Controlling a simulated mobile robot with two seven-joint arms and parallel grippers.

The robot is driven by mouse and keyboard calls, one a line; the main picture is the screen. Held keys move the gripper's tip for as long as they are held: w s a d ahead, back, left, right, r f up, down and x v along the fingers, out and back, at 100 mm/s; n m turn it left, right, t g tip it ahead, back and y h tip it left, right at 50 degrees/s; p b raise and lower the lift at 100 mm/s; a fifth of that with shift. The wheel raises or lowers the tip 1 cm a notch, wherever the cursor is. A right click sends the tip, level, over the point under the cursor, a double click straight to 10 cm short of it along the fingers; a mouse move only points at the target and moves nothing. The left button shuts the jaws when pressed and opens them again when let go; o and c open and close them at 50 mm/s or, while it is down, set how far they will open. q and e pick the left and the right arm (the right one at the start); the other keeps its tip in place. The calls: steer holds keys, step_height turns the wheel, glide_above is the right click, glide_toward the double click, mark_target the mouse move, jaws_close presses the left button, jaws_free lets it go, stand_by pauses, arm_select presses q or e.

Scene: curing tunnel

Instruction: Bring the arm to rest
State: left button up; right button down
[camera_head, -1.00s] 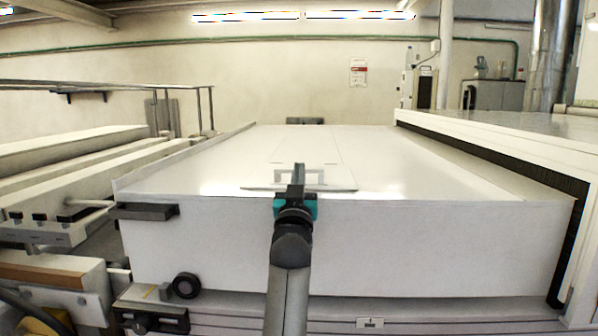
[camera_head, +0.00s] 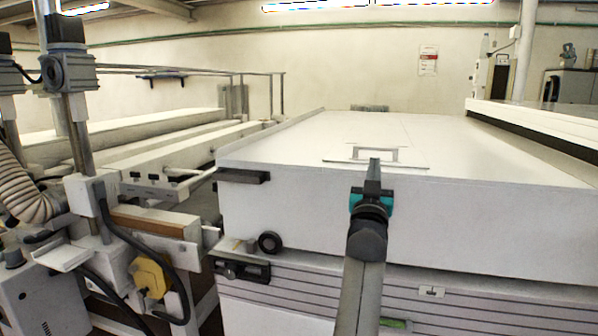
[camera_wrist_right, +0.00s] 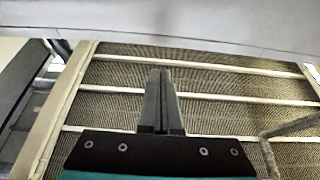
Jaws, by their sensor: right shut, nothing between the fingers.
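My right arm comes up from the bottom of the head view, and its gripper (camera_head: 374,168) is upright in front of the large white housing (camera_head: 300,205). Its dark fingers are closed together with nothing between them. In the wrist view the same shut fingers (camera_wrist_right: 160,80) show over a dark woven surface (camera_wrist_right: 215,113) crossed by pale bars. In the head view the fingertips overlap a small plate with a grey bracket handle (camera_head: 391,153) on the housing's top; I cannot tell the gap between them. My left gripper is out of view.
Left of the housing stands a machine with a metal post (camera_head: 68,120), hoses and a yellow part (camera_head: 151,276). A dark block (camera_head: 243,176) and a round black knob (camera_head: 270,243) stick out at the housing's left side. The housing's top is mostly bare.

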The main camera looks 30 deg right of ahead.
steer(key=s+a+f+n+g+y, duration=0.15)
steer(key=a+f+n+y, duration=0.35)
steer(key=a+f, duration=0.55)
steer(key=s+a+f+n+g+y, duration=0.1)
steer(key=s+a+f+n+y, duration=0.15)
steer(key=a+f+y, duration=0.8)
steer(key=s+a+f+n+g+y, duration=0.1)
steer(key=s+a+f+n+g, duration=0.15)
steer(key=s+a+f, duration=0.45)
steer(key=s+a+f+n+g+y, duration=0.1)
steer(key=s+a+f+g, duration=0.3)
steer(key=s, duration=0.5)
steer(key=s+a+f+n+g+y, duration=0.1)
steer(key=s+a+f+g, duration=0.2)
steer(key=s+f, duration=0.45)
step_height(320, 180, down, 20)
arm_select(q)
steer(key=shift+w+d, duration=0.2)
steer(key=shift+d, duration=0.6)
arm_select(e)
steer(key=s+d+f+g, duration=0.1)
steer(key=s+d+f, duration=0.3)
steer(key=s+f, duration=1)
steer(key=shift+s+d+h, duration=0.15)
steer(key=shift+s+h, duration=0.2)
steer(key=shift+h, duration=0.1)
steer(key=shift+f, duration=0.1)
